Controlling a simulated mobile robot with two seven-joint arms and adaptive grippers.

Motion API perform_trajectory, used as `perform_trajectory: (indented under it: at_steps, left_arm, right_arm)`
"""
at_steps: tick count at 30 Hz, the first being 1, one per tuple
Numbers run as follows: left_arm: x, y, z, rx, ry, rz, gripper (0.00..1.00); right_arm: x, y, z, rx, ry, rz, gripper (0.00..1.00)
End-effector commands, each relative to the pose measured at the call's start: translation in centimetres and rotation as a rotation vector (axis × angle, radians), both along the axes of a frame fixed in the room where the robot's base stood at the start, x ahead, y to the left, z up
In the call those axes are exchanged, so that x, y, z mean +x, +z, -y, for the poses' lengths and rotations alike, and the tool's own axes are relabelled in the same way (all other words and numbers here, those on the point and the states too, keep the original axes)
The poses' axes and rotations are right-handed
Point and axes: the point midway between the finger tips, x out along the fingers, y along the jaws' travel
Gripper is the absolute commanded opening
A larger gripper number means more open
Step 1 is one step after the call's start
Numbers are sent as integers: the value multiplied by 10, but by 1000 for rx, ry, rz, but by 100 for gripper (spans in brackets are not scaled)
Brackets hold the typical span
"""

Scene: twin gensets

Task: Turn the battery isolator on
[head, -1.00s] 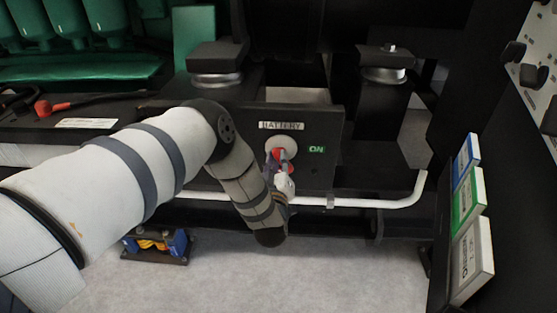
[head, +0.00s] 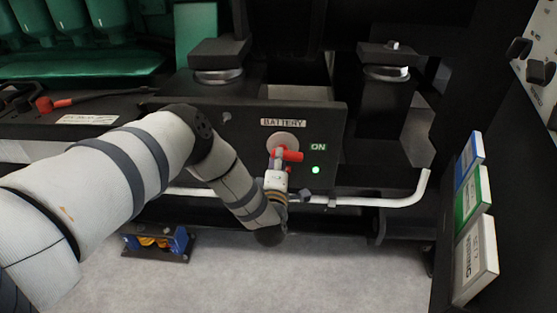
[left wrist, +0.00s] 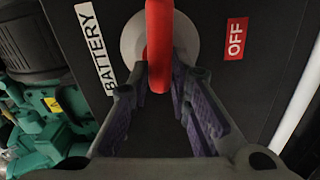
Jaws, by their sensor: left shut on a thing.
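The battery isolator is a red rotary handle (head: 290,155) on a pale round disc (head: 283,141), set in a black panel under a BATTERY label (head: 283,123). In the head view the handle lies roughly level and reaches right, towards the ON label (head: 318,147). A small green light (head: 316,170) glows below that label. My left gripper (head: 278,162) is at the handle. In the left wrist view its fingers (left wrist: 161,80) are shut on the red handle (left wrist: 159,40), one on each side. An OFF label (left wrist: 235,39) shows there. My right gripper is not in view.
A white pipe (head: 375,204) runs below the panel and bends up at the right. Two black mounts (head: 218,62) (head: 386,70) stand above. Blue, green and white boxes (head: 472,205) are on the right side. A blue-and-yellow device (head: 157,243) sits on the pale floor.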

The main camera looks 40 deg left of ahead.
Motion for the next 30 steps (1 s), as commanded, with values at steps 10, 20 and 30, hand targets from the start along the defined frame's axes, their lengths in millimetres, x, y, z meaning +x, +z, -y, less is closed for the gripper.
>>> perform_trajectory:
  at_steps: [10, 20, 30]
  left_arm:
    - [-1, -3, 1, -102, -2, 57, 0]
    - [0, -3, 2, -120, -4, 68, 0]
    - [0, -2, 1, -119, -4, 68, 38]
  right_arm:
    - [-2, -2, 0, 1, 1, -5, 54]
    - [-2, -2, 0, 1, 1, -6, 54]
    - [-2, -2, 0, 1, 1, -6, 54]
